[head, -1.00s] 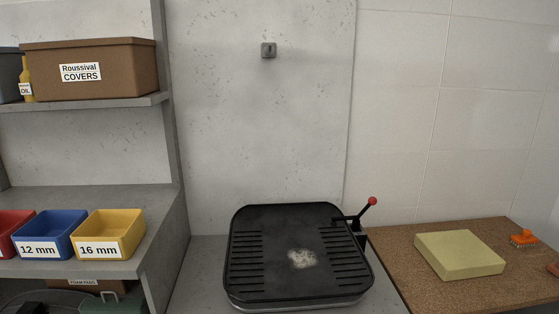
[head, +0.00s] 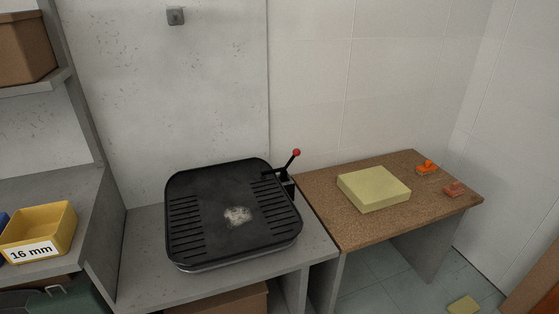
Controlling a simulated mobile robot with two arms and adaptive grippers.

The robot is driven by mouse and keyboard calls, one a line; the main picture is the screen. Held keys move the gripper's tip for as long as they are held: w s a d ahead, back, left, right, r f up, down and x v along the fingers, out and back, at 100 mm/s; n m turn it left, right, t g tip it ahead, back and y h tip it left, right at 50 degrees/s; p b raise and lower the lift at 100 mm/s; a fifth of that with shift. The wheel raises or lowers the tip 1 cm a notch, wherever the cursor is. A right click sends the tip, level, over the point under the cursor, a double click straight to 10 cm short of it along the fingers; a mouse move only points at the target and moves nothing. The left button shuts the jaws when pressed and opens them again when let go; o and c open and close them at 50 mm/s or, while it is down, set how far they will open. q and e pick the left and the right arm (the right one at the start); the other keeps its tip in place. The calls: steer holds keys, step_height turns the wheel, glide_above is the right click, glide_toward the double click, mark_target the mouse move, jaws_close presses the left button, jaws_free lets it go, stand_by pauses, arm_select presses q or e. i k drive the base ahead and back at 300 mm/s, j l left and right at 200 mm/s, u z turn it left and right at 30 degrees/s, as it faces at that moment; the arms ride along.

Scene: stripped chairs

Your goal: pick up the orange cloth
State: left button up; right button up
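I see nothing that is clearly an orange cloth. A small bright orange object (head: 427,168) lies at the back right of the cork-topped bench (head: 350,231); it has a raised part and looks more like a brush than a flat cloth, but it is too small to be sure. A duller reddish-orange object (head: 454,189) lies near the bench's right edge, also too small to tell. Neither of my grippers is in view.
A yellow foam block (head: 374,189) sits on the cork bench. Left of it, a black ribbed seat pan (head: 233,212) with a red-knobbed lever (head: 296,153) rests on a grey bench. A yellow bin (head: 38,232) stands far left. A yellowish piece (head: 463,305) lies on the floor.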

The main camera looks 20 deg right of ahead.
mark_target(453, 190)
steer(key=z, duration=1.7)
steer(key=u, duration=1.1)
steer(key=i+l, duration=0.1)
steer(key=l, duration=0.25)
steer(key=i+l+u, duration=0.15)
steer(key=l, duration=0.2)
steer(key=i+l, duration=0.1)
steer(key=l, duration=0.3)
steer(key=u, duration=0.05)
